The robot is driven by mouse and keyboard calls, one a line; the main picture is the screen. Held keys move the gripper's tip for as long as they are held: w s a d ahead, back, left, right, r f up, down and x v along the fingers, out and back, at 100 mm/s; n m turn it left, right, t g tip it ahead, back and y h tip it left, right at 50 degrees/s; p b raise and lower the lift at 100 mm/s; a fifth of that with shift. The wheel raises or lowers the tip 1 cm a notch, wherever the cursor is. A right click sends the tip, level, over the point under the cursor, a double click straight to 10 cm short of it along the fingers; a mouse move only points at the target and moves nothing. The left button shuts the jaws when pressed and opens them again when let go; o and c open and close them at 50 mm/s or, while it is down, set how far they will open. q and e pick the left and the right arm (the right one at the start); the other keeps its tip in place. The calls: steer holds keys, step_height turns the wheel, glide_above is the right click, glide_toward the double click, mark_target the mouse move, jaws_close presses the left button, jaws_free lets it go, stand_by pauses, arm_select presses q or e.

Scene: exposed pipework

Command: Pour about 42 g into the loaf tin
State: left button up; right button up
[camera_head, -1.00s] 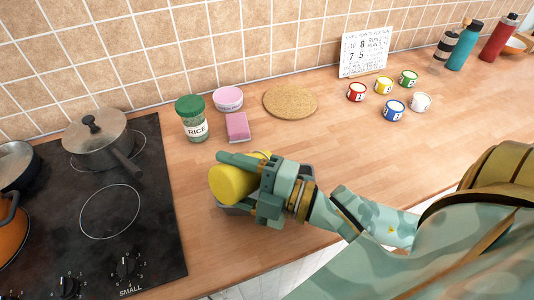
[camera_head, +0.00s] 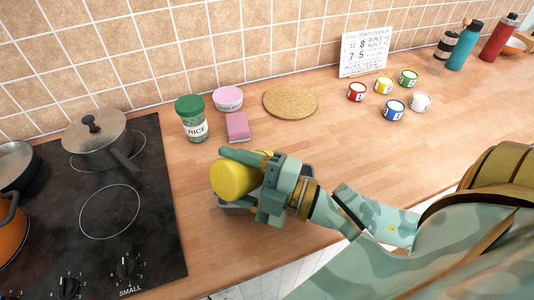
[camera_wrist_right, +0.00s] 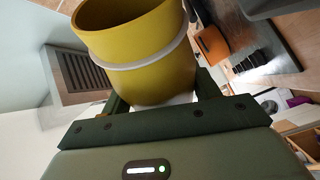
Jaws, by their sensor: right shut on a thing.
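My right gripper (camera_head: 277,190) is shut on a yellow cup (camera_head: 235,176). The cup is tipped well over on its side, just above the grey loaf tin (camera_head: 236,209). Most of the tin is hidden behind the cup and gripper; a strip of its rim shows below them. In the right wrist view the yellow cup (camera_wrist_right: 150,68) has a pale band around it and sits between the fingers. Its contents and any falling stream cannot be made out. My left gripper is not in view.
A black hob (camera_head: 100,215) with a lidded pan (camera_head: 97,140) is at left. A rice jar (camera_head: 191,120), pink tub (camera_head: 228,99), pink sponge (camera_head: 238,127) and cork mat (camera_head: 290,101) stand behind. Several small paint-like pots (camera_head: 394,111) are at right. The counter between is clear.

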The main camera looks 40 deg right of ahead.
steer(key=shift+w+d+r+m+t, duration=0.15)
steer(key=shift+d+r+m+t, duration=0.45)
steer(key=shift+m, duration=0.7)
stand_by(2.4)
